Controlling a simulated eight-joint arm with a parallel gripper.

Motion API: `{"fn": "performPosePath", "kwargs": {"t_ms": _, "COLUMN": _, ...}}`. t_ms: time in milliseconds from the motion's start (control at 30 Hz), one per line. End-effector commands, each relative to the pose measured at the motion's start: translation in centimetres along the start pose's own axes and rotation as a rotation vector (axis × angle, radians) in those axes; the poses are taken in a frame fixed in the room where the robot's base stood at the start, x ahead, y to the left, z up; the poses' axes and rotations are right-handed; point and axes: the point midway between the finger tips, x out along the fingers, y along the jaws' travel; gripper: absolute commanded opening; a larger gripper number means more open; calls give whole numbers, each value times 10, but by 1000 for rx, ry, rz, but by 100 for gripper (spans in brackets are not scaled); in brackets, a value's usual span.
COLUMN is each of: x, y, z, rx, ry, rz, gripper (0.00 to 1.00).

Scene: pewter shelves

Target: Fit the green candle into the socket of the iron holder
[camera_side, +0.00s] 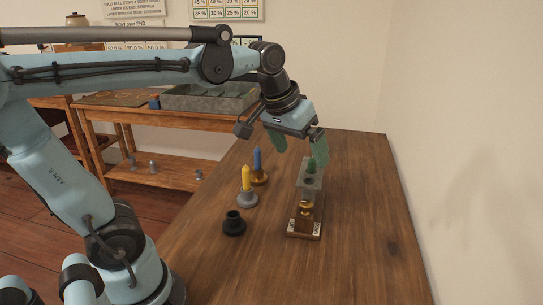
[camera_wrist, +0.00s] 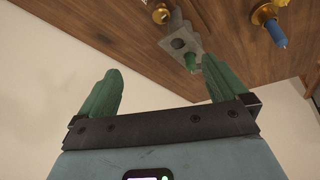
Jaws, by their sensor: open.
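The green candle (camera_side: 311,167) stands upright in a grey block of a small stand (camera_side: 308,182), with only its upper part showing. It also shows in the wrist view (camera_wrist: 190,62), close to the right finger's tip in the picture. My gripper (camera_side: 300,153) is open and empty above the stand, its green fingers spread and pointing down. The gripper also shows in the wrist view (camera_wrist: 162,68). I cannot tell whether a finger touches the candle. The black iron holder (camera_side: 234,226) stands on the table to the left of the stand, its socket empty.
A yellow candle (camera_side: 246,178) stands in a grey holder (camera_side: 247,199), and a blue candle (camera_side: 257,160) in a brass one (camera_side: 260,178), both left of the stand. The table's (camera_side: 370,240) right side is clear. A grey tray (camera_side: 205,100) sits on a bench behind.

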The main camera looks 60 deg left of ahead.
Motion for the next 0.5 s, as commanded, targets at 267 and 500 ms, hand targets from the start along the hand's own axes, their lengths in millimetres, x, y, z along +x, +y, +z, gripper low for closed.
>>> {"fn": "performPosePath", "kwargs": {"t_ms": 267, "x": 31, "y": 4, "z": 69, "rx": 190, "ry": 150, "rz": 44, "gripper": 100}}
{"fn": "performPosePath", "kwargs": {"t_ms": 500, "x": 44, "y": 4, "z": 90, "rx": 252, "ry": 202, "rz": 55, "gripper": 85}}
